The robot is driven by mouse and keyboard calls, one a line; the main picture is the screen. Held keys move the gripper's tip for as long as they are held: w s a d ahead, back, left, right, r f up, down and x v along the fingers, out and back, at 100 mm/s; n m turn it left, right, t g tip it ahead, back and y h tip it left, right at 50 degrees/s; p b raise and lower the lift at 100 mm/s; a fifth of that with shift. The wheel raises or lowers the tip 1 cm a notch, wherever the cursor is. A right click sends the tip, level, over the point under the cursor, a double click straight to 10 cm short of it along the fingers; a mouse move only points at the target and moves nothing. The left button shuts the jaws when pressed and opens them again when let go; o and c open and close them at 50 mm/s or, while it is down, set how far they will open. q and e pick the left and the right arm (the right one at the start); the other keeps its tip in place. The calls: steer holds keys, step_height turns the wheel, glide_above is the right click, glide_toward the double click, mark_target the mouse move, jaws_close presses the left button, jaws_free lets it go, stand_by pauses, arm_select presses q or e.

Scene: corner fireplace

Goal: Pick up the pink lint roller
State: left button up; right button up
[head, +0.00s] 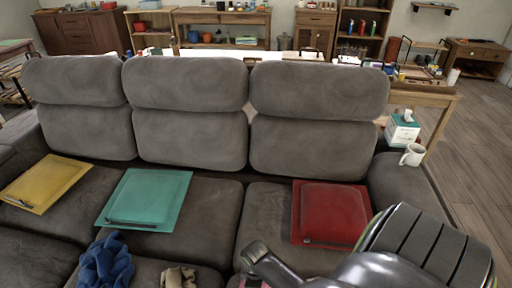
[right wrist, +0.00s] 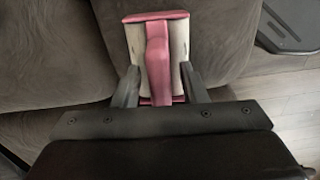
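The pink lint roller (right wrist: 158,58) shows in the right wrist view, with a pink handle, pink end and cream-coloured sides. It is on or just above the dark grey couch seat. My right gripper (right wrist: 160,78) is open, with one finger on each side of the roller; I see gaps between the fingers and the pink handle. Whether a finger touches the cream sides is hard to tell. In the head view, my right arm comes in from the bottom right, and only a sliver of pink (head: 246,283) shows at the bottom edge. My left gripper is not in view.
On the grey couch (head: 190,130) lie a yellow folder (head: 50,180), a teal folder (head: 150,195), a red folder (head: 330,212), a blue cloth (head: 105,262) and a beige cloth (head: 178,278). A white mug (head: 412,155) and tissue box (head: 402,131) stand by the right armrest.

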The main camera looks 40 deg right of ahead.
jaws_close()
steer(key=shift+r, duration=0.15)
arm_select(q)
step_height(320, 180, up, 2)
steer(key=shift+p, duration=1)
arm_select(e)
step_height(320, 180, up, 10)
steer(key=shift+f, duration=0.1)
steer(key=c, duration=0.5)
jaws_free()
jaws_close()
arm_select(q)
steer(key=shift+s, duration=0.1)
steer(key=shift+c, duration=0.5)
